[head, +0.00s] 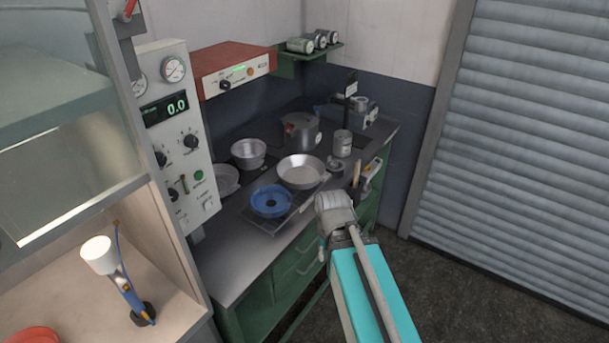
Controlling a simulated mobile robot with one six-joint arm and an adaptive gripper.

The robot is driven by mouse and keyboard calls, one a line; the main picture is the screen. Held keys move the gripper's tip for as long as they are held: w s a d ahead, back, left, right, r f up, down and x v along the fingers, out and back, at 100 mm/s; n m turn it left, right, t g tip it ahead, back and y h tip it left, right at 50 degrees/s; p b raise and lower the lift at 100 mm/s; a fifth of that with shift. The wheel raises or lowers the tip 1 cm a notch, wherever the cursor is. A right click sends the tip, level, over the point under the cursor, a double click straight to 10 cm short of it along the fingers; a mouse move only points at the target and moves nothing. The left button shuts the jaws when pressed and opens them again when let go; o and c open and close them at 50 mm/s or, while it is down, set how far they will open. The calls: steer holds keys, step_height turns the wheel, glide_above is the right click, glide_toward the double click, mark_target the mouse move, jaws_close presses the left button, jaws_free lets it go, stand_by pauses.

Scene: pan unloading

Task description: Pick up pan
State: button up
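A shallow silver pan (300,172) sits on the dark counter, near the middle of the head view. A smaller blue pan (262,205) with a dark centre lies just in front of it, to the left, on a flat grey rack or plate (272,226). Which of them the task means I cannot tell. My gripper (333,210) is at the end of my arm, to the right of the blue pan and below the silver pan in the picture. The wrist hides its fingers, so I cannot see whether they are open. I see no pan held.
A silver pot (249,153) and a dark grey pot (300,131) stand behind the pans. A can (342,143) stands to the right. A control panel (178,140) borders the counter (232,262) on the left. The counter's front left is clear.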

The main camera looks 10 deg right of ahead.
steer(key=shift+r+p, duration=2.6)
steer(key=shift+r, duration=0.1)
steer(key=shift+w, duration=0.15)
